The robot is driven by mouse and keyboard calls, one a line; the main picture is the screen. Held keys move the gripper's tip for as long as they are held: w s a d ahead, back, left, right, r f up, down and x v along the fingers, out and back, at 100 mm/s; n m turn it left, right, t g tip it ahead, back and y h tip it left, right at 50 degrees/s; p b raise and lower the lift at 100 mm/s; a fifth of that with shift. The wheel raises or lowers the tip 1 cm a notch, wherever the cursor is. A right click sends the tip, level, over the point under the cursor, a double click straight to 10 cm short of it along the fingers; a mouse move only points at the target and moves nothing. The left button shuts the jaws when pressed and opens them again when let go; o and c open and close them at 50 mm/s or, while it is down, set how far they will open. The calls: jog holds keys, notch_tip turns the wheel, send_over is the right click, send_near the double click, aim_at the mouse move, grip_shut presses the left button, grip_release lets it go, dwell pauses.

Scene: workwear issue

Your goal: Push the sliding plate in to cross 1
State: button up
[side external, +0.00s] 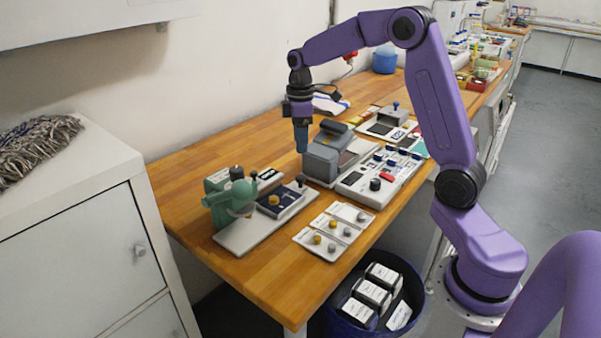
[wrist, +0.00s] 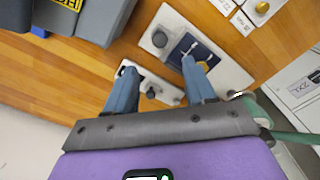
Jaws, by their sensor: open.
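A dark blue plate (side external: 277,201) with a small light fitting on it lies on the pale board (side external: 245,238), beside the green machine (side external: 234,200). I take it to be the sliding plate. In the wrist view the dark blue plate (wrist: 197,52) shows just beyond the fingertips. I cannot make out a cross marked 1 in either view. My gripper (side external: 301,150) points down above the table, behind the plate and beside the grey machine. In the wrist view my gripper (wrist: 159,66) is open, with nothing between its blue fingers. The right finger hides part of the board.
The grey machine (side external: 322,160) stands close to my gripper. A control panel (side external: 378,182) with knobs is right of it. Small white trays (side external: 332,232) with buttons lie near the front edge. A bin (side external: 340,318) of boxes stands below. Bare wood lies left of the grey machine.

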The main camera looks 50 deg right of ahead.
aim_at(300, 177)
notch_tip(300, 177, down, 11)
jog(key=shift+r, duration=0.15)
dwell(0.4)
